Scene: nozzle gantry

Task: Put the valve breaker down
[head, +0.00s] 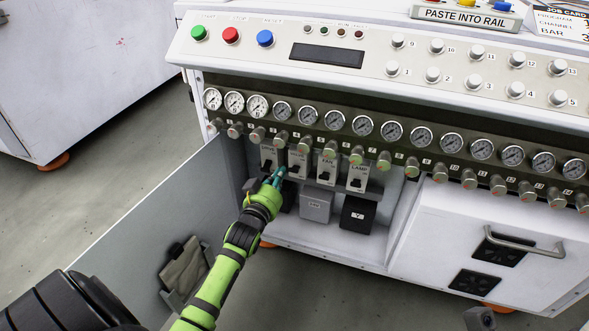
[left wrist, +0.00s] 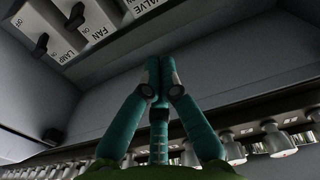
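A row of breakers with black levers sits in the open cabinet under the gauges. The valve breaker (head: 298,160) is second from the left in the head view, its lower part close to my fingertips. In the left wrist view only the edge of its label (left wrist: 142,5) shows at the top, and its lever is out of frame. My left gripper (head: 278,173) is just in front of the two left breakers, its teal fingers shut together with nothing between them, as the left wrist view shows (left wrist: 160,65). Whether it touches the lever cannot be told. My right gripper is not in view.
The fan breaker (head: 327,166) and lamp breaker (head: 357,174) are right of the valve breaker. Below are a grey box (head: 316,205) and a black box (head: 358,214). Pressure gauges and knobs (head: 385,160) overhang the opening. An open door panel (head: 150,215) stands left.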

